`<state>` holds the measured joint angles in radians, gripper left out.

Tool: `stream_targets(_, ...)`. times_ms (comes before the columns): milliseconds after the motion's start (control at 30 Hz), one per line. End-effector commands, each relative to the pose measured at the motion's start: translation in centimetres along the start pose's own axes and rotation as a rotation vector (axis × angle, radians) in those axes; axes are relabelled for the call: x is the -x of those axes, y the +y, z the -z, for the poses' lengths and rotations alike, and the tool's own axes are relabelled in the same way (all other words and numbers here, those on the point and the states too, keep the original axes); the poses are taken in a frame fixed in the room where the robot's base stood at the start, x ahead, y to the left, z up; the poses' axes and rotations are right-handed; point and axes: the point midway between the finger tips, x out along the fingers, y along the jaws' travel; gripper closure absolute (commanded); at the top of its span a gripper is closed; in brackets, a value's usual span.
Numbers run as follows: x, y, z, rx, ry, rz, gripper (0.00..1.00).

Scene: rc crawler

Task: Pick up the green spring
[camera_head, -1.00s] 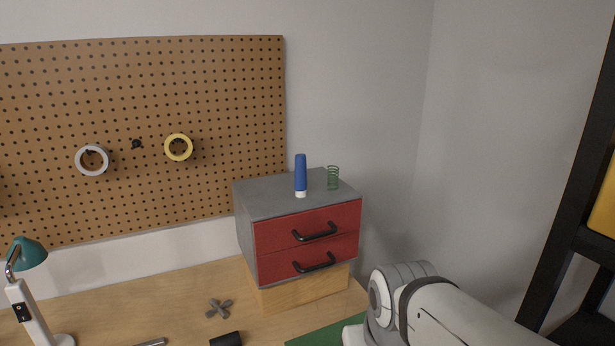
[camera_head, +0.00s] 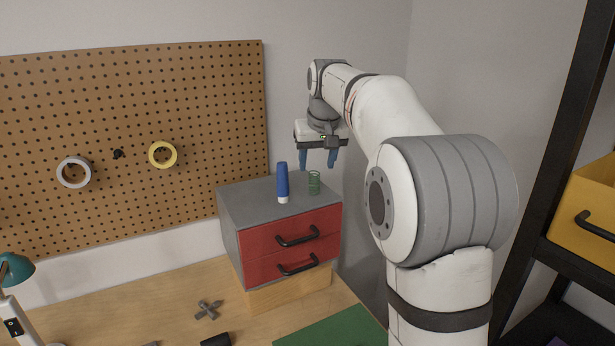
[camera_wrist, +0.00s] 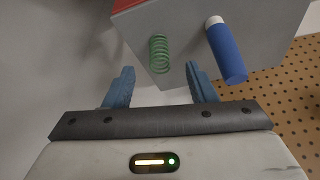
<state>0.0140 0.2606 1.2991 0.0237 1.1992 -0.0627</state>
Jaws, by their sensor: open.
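The green spring (camera_head: 314,183) stands upright on the grey top of the red drawer box (camera_head: 262,204), near its right edge. A blue tube with a white cap (camera_head: 282,182) stands just left of it. My gripper (camera_head: 317,164) is above and close to the spring, with its blue fingers pointing down, open and empty. In the wrist view the spring (camera_wrist: 160,53) shows beyond the two fingertips (camera_wrist: 160,70), between them and nearer the middle. The blue tube (camera_wrist: 226,50) lies to the right of the spring there, just past the right finger.
The pegboard (camera_head: 130,130) with two tape rolls (camera_head: 162,155) is on the wall behind and left. The wooden desk (camera_head: 150,300) holds a grey cross-shaped part (camera_head: 208,310) and a lamp (camera_head: 14,268). A black shelf with a yellow bin (camera_head: 590,205) stands at the right.

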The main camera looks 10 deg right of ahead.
Motion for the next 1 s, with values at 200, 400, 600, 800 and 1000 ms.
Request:
stream_targets(200, -1.0, 0.0, 1.7, 0.004, 0.006, 0.001, 0.49)
stream_targets(400, -3.1, 0.0, 1.6, 0.004, 0.006, 0.002, 0.49)
stream_targets(600, -6.2, 0.1, 1.4, 0.005, 0.005, 0.002, 0.49)
stream_targets(800, -7.7, 0.1, 1.5, 0.005, 0.009, 0.002, 0.49)
stream_targets(1000, -7.8, 0.0, 1.4, 0.005, 0.010, 0.002, 0.50)
